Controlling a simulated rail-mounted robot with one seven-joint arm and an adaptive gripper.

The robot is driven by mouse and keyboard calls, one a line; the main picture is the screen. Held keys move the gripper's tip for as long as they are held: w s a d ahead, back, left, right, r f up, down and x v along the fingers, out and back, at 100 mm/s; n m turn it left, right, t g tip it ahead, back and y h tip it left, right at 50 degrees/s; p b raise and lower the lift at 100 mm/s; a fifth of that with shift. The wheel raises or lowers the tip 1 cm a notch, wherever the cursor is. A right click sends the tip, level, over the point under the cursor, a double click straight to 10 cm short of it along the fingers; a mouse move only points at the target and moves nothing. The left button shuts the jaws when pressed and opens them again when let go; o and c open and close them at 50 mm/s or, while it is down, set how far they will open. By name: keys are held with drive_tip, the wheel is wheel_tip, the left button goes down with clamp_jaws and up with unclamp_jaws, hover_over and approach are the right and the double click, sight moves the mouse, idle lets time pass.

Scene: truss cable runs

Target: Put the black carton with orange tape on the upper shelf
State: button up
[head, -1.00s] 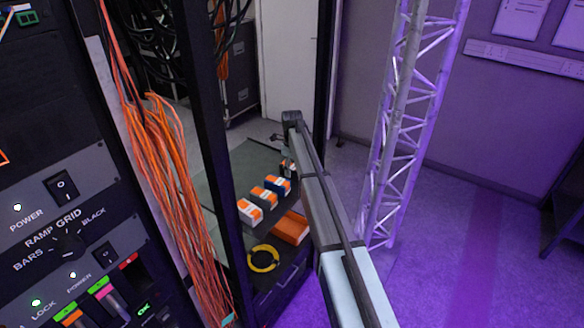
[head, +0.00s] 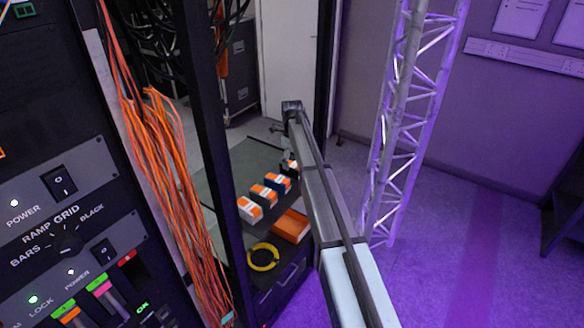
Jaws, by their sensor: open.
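A row of small cartons with orange tape stands on a dark surface, low in the middle of the head view. A dark grey or black carton with orange tape (head: 264,195) stands between a white one (head: 249,209) and a blue one (head: 279,183). Another dark carton with orange (head: 289,168) at the far end is partly hidden by my arm. I cannot tell which is the black one. My gripper (head: 277,129) shows only as a small dark part beside the arm's far end, apart from the cartons. I cannot make out an upper shelf.
An orange box (head: 290,226) and a yellow cable coil (head: 263,257) lie nearer, close to my arm. A black rack post (head: 216,150) and hanging orange cables (head: 165,170) stand left. A metal truss (head: 400,120) rises right of my arm.

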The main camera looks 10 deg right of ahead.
sight(292, 164)
wheel_tip(292, 164, up, 9)
drive_tip(key=b, duration=0.2)
drive_tip(key=shift+r, duration=0.15)
